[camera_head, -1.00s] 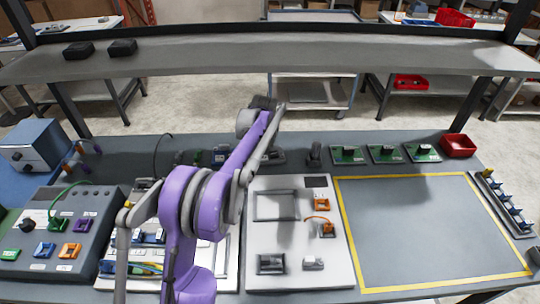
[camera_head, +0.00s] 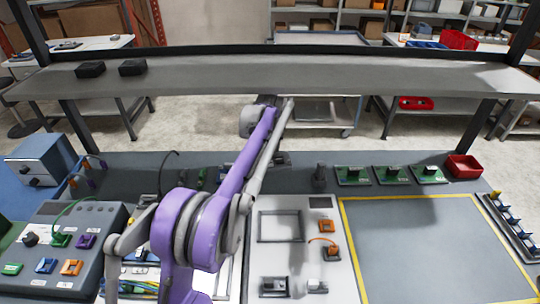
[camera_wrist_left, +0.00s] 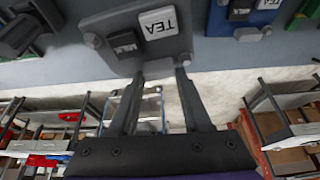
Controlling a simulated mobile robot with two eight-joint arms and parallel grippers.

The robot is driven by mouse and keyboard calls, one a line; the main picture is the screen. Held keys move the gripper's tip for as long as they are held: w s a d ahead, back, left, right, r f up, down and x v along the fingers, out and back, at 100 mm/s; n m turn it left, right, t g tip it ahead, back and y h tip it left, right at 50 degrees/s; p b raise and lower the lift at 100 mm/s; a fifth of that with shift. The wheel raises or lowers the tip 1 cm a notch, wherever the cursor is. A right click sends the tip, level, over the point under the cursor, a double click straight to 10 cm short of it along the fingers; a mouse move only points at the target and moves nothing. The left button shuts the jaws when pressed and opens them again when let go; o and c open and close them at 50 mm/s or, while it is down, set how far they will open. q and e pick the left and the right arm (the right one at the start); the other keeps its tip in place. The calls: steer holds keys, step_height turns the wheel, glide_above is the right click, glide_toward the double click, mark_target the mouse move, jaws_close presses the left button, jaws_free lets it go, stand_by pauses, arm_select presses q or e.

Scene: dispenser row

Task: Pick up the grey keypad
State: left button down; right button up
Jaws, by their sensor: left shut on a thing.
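The grey keypad (camera_wrist_left: 152,54) is a flat grey plate with a white TEA key and a dark key with pale lettering. In the left wrist view it sits at the fingertips of my left gripper (camera_wrist_left: 160,76), which is shut on its edge. In the head view the arm (camera_head: 205,225) reaches away from me over the bench. Its gripper and the keypad cannot be made out there behind the links. My right gripper is not in view.
A shelf (camera_head: 300,75) spans above the bench. Green boards (camera_head: 390,174) and a red bin (camera_head: 464,166) stand at the back right. The yellow-edged area (camera_head: 430,240) is clear.

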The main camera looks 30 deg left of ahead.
arm_select(q)
steer(key=s+d, duration=0.3)
steer(key=s, duration=0.2)
steer(key=s+d+b, duration=0.1)
steer(key=s+d, duration=0.2)
steer(key=s, duration=0.1)
steer(key=s+d+b, duration=0.1)
steer(key=s+d, duration=0.2)
steer(key=s, duration=0.2)
steer(key=shift+s+f, duration=0.2)
steer(key=shift+s, duration=0.15)
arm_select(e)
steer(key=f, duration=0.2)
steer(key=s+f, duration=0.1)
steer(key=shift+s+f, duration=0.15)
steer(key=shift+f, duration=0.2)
arm_select(q)
steer(key=shift+r+p, duration=0.5)
steer(key=shift+r, duration=0.55)
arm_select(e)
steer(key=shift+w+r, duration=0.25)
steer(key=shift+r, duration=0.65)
